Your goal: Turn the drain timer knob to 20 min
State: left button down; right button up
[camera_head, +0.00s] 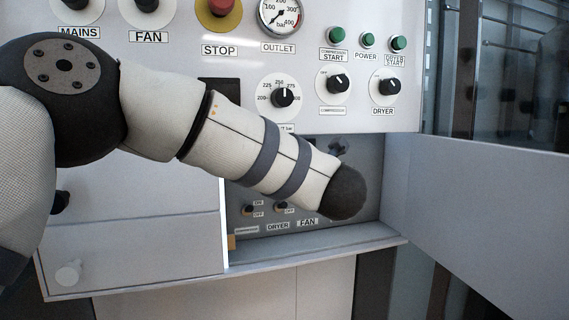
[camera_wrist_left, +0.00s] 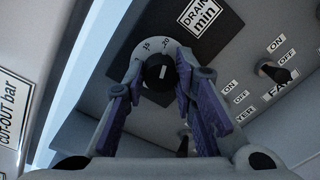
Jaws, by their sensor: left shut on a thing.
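In the left wrist view, the drain timer knob (camera_wrist_left: 158,73) is black with a short white mark, on a pale round dial (camera_wrist_left: 141,57). Numbers including 15 and 20 show along the dial's upper edge. The mark runs roughly up the picture, but its exact reading is too small to tell. In the head view my arm hides the knob and gripper. My right gripper is out of view.
The recess holds DRYER and FAN toggles (camera_head: 281,207) below my arm. An open door (camera_head: 480,210) stands at the right, and a ledge (camera_head: 320,252) runs below. The upper panel (camera_head: 180,60) overhangs with knobs, a gauge (camera_head: 281,14) and green buttons (camera_head: 337,35).

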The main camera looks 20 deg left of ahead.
pick_arm(q)
jog(key=c, duration=1.3)
grip_release()
jog(key=v, duration=1.2)
